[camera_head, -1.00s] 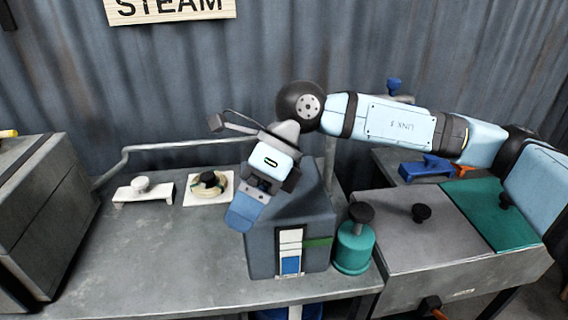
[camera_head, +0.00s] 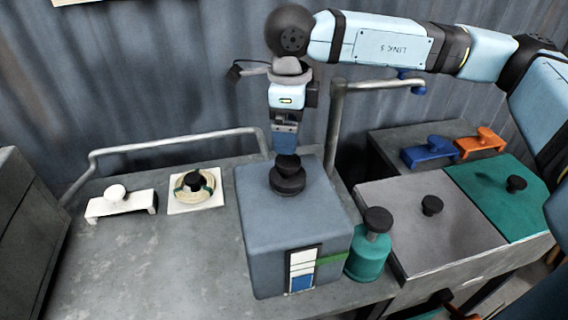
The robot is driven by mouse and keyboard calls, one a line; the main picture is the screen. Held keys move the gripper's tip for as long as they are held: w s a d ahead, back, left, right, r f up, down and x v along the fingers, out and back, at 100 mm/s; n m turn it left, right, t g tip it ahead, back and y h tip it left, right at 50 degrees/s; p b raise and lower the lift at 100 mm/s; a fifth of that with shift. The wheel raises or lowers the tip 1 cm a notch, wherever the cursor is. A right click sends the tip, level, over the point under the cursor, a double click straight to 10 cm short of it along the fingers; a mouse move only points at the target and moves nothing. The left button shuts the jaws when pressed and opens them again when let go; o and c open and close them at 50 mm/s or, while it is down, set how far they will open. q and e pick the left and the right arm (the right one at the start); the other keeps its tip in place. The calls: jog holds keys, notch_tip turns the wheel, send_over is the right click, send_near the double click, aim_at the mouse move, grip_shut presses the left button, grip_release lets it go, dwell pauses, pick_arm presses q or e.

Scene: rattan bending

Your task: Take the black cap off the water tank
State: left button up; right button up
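The water tank (camera_head: 290,225) is a blue-grey box on the metal bench, with a level gauge (camera_head: 302,270) on its front. The black cap (camera_head: 288,182), a round knob on a wider base, sits upright on top of the tank. My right gripper (camera_head: 286,150) comes in from the right and points down, its blue fingers right at or just above the cap's knob. The fingers are seen edge-on, so their gap and any contact with the knob cannot be told. My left gripper is not in view.
A teal bottle with a black knob (camera_head: 369,250) stands right of the tank. A metal pipe (camera_head: 334,130) rises behind it. A white bracket (camera_head: 120,203) and a white plate with a ring (camera_head: 195,190) lie left. The bench's front left is clear.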

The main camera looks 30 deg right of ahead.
aim_at(289, 159)
notch_tip(289, 159, down, 4)
jog(key=shift+s+f, duration=0.15)
jog(key=shift+f, duration=0.1)
jog(key=shift+f+p, duration=0.3)
jog(key=shift+f, duration=0.65)
notch_tip(289, 159, down, 4)
jog(key=shift+s+a+r+p, duration=0.1)
jog(key=shift+r+p, duration=0.1)
jog(key=shift+p, duration=0.5)
jog(key=shift+f, duration=0.3)
jog(key=shift+c, duration=0.5)
jog(key=c, duration=0.7)
